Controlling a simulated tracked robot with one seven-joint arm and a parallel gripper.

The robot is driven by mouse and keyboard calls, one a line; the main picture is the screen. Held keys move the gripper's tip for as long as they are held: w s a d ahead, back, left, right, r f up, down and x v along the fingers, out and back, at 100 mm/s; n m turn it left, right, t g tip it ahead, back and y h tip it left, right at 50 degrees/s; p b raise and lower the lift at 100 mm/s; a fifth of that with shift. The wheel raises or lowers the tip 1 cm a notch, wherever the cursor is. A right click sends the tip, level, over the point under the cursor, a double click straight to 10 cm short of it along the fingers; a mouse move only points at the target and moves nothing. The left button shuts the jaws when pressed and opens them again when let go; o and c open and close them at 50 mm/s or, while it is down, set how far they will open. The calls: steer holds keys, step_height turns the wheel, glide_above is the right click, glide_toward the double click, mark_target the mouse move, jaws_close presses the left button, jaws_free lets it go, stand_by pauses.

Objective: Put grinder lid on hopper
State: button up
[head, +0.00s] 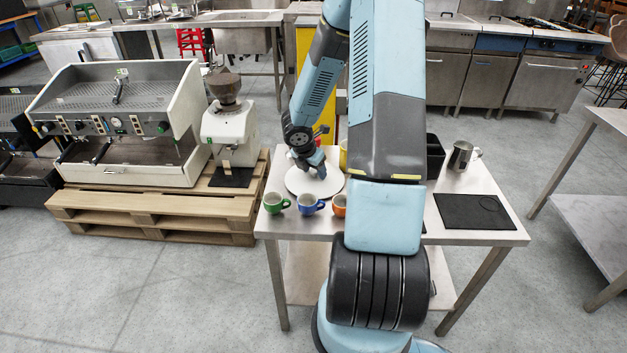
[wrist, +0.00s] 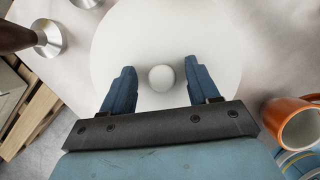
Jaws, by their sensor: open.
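The lid (head: 331,188) looks like a flat white disc lying on the steel table. In the wrist view the white disc (wrist: 122,38) fills the middle, with a small round white knob (wrist: 161,78) near its centre. My gripper (head: 312,170) is over the disc, pointing down. Its two blue fingers (wrist: 160,70) are apart, one on each side of the knob, with gaps to it. The pale grinder (head: 228,128) stands on the pallet left of the table. Its dark brown hopper (head: 225,88) is on top.
Green (head: 276,203), blue (head: 311,205) and orange (head: 339,206) cups stand along the table's front edge. A tamper (wrist: 48,38) lies near the disc. A steel jug (head: 461,157) and black mat (head: 473,211) are at the right. An espresso machine (head: 115,122) shares the pallet (head: 150,218).

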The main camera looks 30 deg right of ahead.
mark_target(313, 170)
jaws_close()
stand_by(0.5)
steer(key=shift+r, duration=0.1)
steer(key=shift+r, duration=0.2)
step_height(313, 170, up, 3)
steer(key=shift+s+a+r, duration=0.1)
steer(key=s+a+r, duration=0.8)
steer(key=s+r, duration=0.1)
steer(key=s, duration=0.2)
steer(key=shift+s+r, duration=0.15)
